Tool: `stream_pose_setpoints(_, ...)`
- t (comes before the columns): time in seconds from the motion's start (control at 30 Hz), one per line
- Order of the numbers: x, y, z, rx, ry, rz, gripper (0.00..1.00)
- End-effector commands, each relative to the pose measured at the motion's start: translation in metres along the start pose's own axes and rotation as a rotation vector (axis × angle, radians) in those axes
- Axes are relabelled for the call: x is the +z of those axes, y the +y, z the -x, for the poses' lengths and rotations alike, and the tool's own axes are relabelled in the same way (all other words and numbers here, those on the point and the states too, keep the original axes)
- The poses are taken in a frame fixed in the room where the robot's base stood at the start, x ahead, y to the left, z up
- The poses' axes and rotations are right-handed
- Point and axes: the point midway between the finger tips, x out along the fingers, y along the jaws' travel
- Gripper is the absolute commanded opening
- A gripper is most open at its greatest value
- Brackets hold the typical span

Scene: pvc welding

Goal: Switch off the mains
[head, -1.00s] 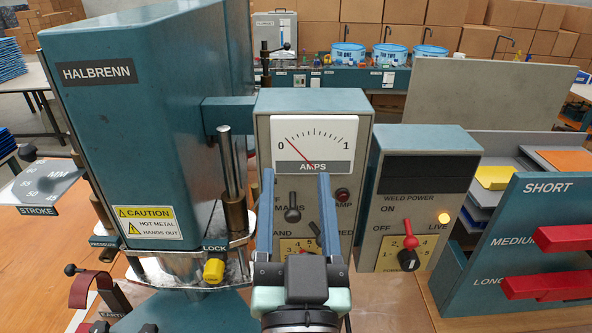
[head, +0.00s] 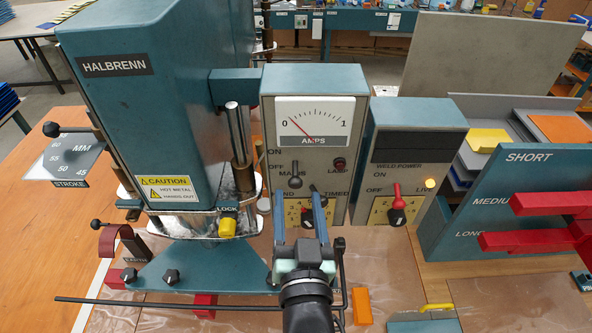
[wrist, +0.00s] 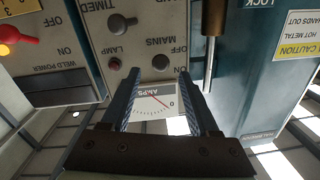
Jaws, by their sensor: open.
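The grey mains box (head: 268,110) stands in the middle with an amps dial (head: 314,122) whose needle leans left, towards 0. Below the dial is the MAINS switch (head: 296,181), a dark ball-ended lever with ON printed above OFF at its left. I cannot tell which mark it is set to. The dark red lamp (head: 338,164) is to its right. My gripper (head: 298,199) is open and empty, pointing at the box, its fingertips just below the switch in the head view. In the wrist view the picture is upside down and the ball (wrist: 160,62) shows between and beyond the fingertips.
The weld power box (head: 414,150), with a red lever (head: 397,189) and lit amber light (head: 430,183), is close on the right. The HALBRENN press (head: 140,100) with a yellow lock knob (head: 227,226) is close on the left. A rack with red bars (head: 540,202) stands far right.

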Motion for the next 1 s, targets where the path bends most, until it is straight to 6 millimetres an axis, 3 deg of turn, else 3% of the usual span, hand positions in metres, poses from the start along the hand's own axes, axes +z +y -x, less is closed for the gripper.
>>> stream_pose_setpoints(0.1,-0.004,-0.002,-0.022,-0.002,0.002,-0.002,0.61)
stream_pose_setpoints(0.3,-0.001,-0.001,-0.046,-0.001,0.001,-0.001,0.61)
stream_pose_setpoints(0.73,0.000,0.000,-0.054,-0.001,0.001,0.000,0.61)
stream_pose_setpoints(0.77,0.000,0.000,-0.054,-0.001,0.001,0.000,0.59)
stream_pose_setpoints(1.0,0.000,0.000,-0.054,0.000,0.001,0.000,0.16)
